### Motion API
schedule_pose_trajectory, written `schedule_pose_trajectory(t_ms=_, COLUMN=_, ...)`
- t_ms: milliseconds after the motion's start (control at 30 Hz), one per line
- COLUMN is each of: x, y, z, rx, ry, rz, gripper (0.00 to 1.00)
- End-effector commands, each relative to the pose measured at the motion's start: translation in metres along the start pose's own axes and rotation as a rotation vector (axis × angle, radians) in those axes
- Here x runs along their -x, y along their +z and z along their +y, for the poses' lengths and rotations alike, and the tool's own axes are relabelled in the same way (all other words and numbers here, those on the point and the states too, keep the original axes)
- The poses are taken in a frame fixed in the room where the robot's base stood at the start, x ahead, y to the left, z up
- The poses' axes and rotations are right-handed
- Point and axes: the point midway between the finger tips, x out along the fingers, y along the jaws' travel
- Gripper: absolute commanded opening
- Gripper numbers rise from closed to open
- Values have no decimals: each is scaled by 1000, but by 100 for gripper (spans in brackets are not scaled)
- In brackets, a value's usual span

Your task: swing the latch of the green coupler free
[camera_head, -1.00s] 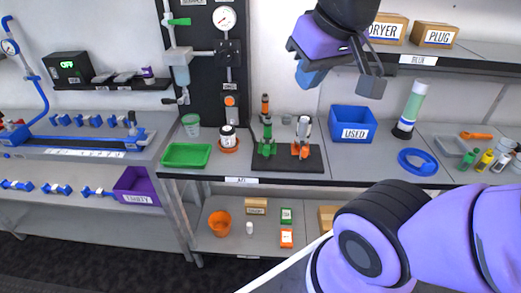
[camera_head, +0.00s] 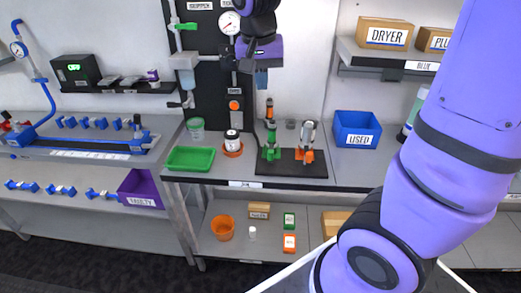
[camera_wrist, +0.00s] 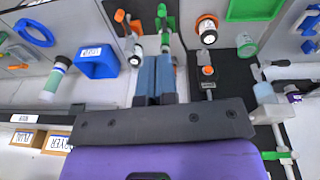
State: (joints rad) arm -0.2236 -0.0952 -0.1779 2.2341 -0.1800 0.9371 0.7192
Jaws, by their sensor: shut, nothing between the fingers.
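The green coupler (camera_head: 270,151) stands upright on a black base plate (camera_head: 290,169) on the bench, left of a similar orange coupler (camera_head: 305,156). Its latch is too small to make out for certain. In the wrist view, my gripper's two blue fingers (camera_wrist: 157,58) lie together, shut and empty.
A green tray (camera_head: 190,159), a white jar (camera_head: 232,140) in an orange dish and a blue USED bin (camera_head: 355,129) stand on the bench. The black wall panel (camera_head: 206,75) carries a gauge (camera_head: 230,23) and fittings. A shelf with boxes (camera_head: 385,32) is at upper right.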

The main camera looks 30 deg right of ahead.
Motion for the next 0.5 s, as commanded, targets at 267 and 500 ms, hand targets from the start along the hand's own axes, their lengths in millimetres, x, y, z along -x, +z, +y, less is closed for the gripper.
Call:
schedule_pose_trajectory(t_ms=267, x=-46, y=-32, z=-32, rx=-135, ry=128, rz=-27, gripper=0)
schedule_pose_trajectory(t_ms=500, x=-90, y=-55, z=-58, rx=-249, ry=244, rz=-16, gripper=0)
